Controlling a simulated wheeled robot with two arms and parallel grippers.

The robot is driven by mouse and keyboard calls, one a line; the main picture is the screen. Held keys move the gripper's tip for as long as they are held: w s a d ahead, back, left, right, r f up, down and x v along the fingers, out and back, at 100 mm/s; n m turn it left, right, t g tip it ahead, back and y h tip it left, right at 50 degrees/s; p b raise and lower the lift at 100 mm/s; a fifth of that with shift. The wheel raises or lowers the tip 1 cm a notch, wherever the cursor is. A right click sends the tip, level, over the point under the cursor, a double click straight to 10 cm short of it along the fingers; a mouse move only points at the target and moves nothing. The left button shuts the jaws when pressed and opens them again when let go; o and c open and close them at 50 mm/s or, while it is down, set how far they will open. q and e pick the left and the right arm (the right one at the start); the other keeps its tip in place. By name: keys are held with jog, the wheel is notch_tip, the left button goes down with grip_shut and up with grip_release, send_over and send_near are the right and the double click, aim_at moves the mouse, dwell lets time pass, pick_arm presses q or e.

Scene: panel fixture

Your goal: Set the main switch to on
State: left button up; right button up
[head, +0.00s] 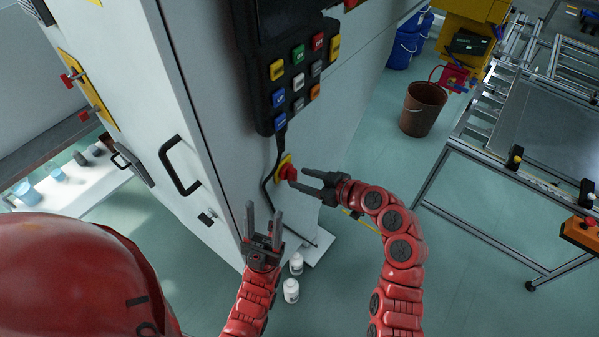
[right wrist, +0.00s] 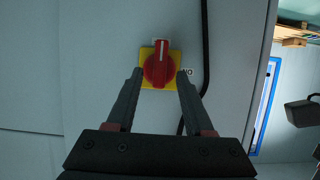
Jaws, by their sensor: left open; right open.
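The main switch (head: 288,172) is a red rotary knob on a yellow plate, low on the grey cabinet's side. In the right wrist view the red knob (right wrist: 159,68) sits with its ridge close to upright, and part of a label shows at its right. My right gripper (head: 304,179) is open, with its fingers pointing at the knob. In the right wrist view its fingertips (right wrist: 160,75) appear on either side of the knob's lower part; I cannot tell whether they touch. My left gripper (head: 263,222) is open and empty, lower and to the left, pointing up in front of the cabinet.
A black keypad panel (head: 290,75) with coloured buttons hangs above the switch, and its black cable (head: 268,180) runs down beside the plate. Two white bottles (head: 292,290) stand on the floor by the cabinet. A brown bucket (head: 423,108) and a metal frame table (head: 545,135) stand to the right.

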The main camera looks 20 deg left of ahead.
jog(key=shift+x, duration=0.95)
grip_shut()
